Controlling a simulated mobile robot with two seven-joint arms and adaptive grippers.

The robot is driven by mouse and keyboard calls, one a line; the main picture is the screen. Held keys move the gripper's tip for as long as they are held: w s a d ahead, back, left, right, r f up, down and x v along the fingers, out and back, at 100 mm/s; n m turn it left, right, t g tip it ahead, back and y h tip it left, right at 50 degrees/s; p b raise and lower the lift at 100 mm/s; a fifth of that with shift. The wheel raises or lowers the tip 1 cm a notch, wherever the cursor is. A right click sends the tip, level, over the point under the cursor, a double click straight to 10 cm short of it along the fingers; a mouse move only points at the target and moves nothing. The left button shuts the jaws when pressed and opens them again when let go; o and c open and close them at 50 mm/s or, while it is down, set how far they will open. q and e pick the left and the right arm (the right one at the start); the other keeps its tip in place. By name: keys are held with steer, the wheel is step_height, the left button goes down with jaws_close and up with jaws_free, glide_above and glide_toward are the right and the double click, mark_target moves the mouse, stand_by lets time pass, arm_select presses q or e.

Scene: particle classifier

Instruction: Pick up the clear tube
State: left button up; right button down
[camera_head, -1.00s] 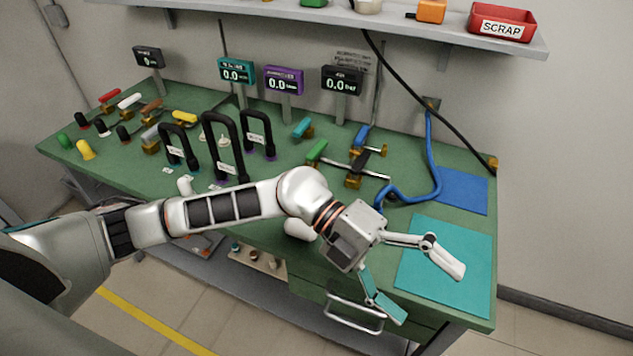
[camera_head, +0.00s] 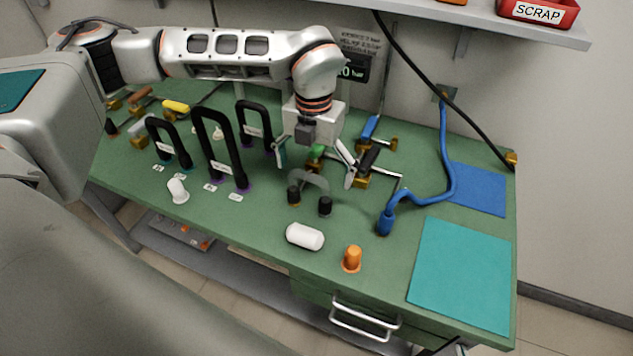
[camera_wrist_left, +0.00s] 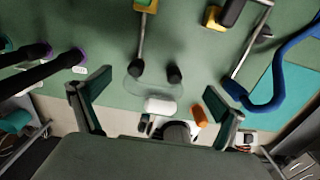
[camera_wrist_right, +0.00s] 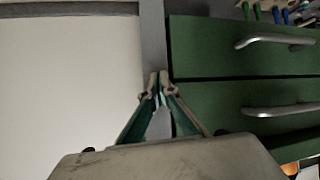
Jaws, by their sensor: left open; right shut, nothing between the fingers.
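The clear tube (camera_head: 318,178) is a see-through arch with two black ends, near the middle of the green bench in the head view. In the left wrist view its clear loop (camera_wrist_left: 152,93) and black ends lie between and beyond my fingers. My left gripper (camera_head: 313,165) is open, fingers pointing down, above and just behind the tube; it also shows in the left wrist view (camera_wrist_left: 155,95). I cannot tell whether it touches the tube. My right gripper (camera_wrist_right: 160,85) is shut and empty in the right wrist view, facing drawer fronts.
Black arched tubes (camera_head: 217,150) stand to the left. A white capsule (camera_head: 305,236) and an orange plug (camera_head: 352,258) lie in front. A blue hose (camera_head: 436,196) and valves (camera_head: 370,160) are to the right. The teal mat (camera_head: 462,275) is bare.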

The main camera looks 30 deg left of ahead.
arm_select(q)
steer(key=shift+s+f, duration=0.3)
steer(key=shift+f, duration=0.05)
steer(key=f, duration=0.4)
steer(key=s+f, duration=0.1)
steer(key=f, duration=0.1)
steer(key=shift+a, duration=0.3)
steer(key=shift+w+f, duration=0.1)
steer(key=shift+f, duration=0.25)
steer(key=c, duration=1.3)
